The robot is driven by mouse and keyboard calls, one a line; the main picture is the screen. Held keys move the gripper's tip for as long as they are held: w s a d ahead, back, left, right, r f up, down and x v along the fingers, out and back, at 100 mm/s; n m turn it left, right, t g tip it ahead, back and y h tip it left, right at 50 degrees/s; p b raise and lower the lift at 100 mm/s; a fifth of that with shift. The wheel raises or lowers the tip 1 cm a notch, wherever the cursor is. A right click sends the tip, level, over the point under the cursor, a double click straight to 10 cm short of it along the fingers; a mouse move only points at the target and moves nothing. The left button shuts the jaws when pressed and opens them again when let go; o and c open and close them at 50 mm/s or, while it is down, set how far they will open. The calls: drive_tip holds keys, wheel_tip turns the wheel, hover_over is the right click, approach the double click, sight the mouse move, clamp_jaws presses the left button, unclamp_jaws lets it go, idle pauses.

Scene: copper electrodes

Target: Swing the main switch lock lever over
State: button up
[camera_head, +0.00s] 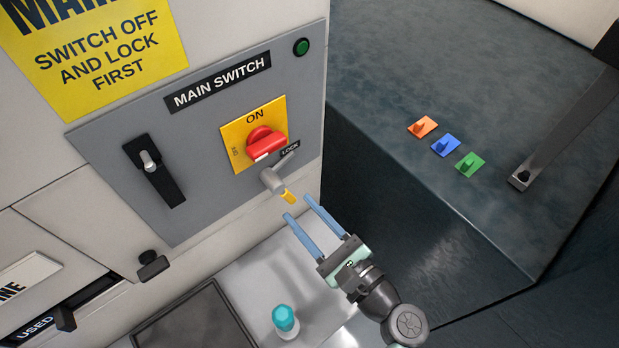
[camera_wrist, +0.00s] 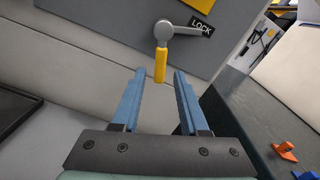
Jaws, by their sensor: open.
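The main switch lock lever (camera_head: 288,196) has a yellow grip hanging down from a grey hub (camera_head: 271,178) on the grey switch panel. In the wrist view the yellow grip (camera_wrist: 160,66) points almost straight down, and a grey arm runs from the hub toward the LOCK label (camera_wrist: 201,29). The red main switch knob (camera_head: 264,142) sits on a yellow plate above the lever. My gripper (camera_head: 297,207) is open, its two blue fingers reaching toward the yellow grip from below. In the wrist view the grip lies between the finger lines, just beyond the tips, with no contact seen.
A black slide switch (camera_head: 156,170) is at the panel's left, a green button (camera_head: 302,47) at top right. A teal knob (camera_head: 286,318) stands below my gripper. Orange, blue (camera_head: 445,144) and green tags lie on the dark surface at right. Space around the fingers is clear.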

sight(291, 200)
drive_tip(key=shift+x, duration=1.3)
drive_tip(key=shift+w+a, duration=0.2)
drive_tip(key=shift+w, duration=0.05)
clamp_jaws()
